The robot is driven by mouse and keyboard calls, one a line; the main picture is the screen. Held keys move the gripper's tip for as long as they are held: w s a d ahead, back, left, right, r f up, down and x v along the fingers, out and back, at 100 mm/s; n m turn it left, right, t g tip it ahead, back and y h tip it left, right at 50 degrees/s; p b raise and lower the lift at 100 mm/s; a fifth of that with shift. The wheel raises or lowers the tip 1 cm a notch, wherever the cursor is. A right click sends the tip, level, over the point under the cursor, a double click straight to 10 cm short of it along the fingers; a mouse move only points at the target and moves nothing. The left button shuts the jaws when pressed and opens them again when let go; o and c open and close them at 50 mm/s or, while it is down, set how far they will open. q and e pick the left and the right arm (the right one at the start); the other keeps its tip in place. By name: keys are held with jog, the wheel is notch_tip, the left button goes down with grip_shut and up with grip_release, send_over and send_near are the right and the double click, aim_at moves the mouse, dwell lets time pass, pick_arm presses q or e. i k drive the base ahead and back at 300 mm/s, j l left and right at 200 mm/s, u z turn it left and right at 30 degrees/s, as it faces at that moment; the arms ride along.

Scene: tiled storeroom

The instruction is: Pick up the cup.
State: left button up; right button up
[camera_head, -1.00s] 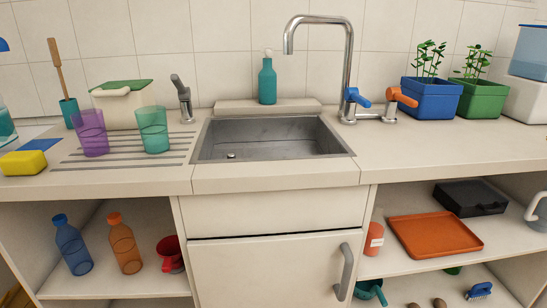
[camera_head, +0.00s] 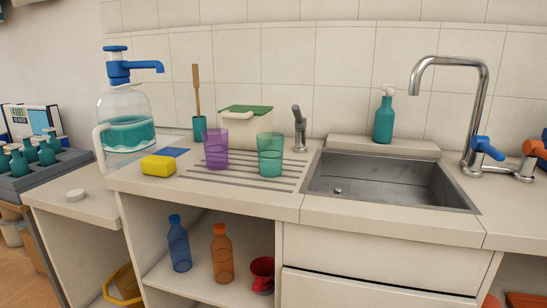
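Two see-through cups stand upright on the ribbed draining area left of the sink: a purple cup (camera_head: 216,149) and a teal cup (camera_head: 270,154) to its right. Which one the task means cannot be told. A red mug-like vessel (camera_head: 262,273) sits on the open shelf below, partly in shadow. Neither of my grippers shows in the head view.
A metal sink (camera_head: 390,181) with a tall faucet (camera_head: 478,90) is at the right. A yellow sponge (camera_head: 158,166), a large water jug (camera_head: 126,120) and a green-lidded container (camera_head: 245,125) stand near the cups. The counter's front strip is clear.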

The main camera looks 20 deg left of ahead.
aim_at(270, 145)
jog(key=i+j+z, duration=0.1)
jog(key=j+z, duration=0.8)
jog(key=k+j+z, duration=0.2)
jog(key=k+j, duration=0.25)
jog(key=j, duration=0.15)
jog(key=i+l, duration=0.3)
jog(key=i+j+u, duration=0.05)
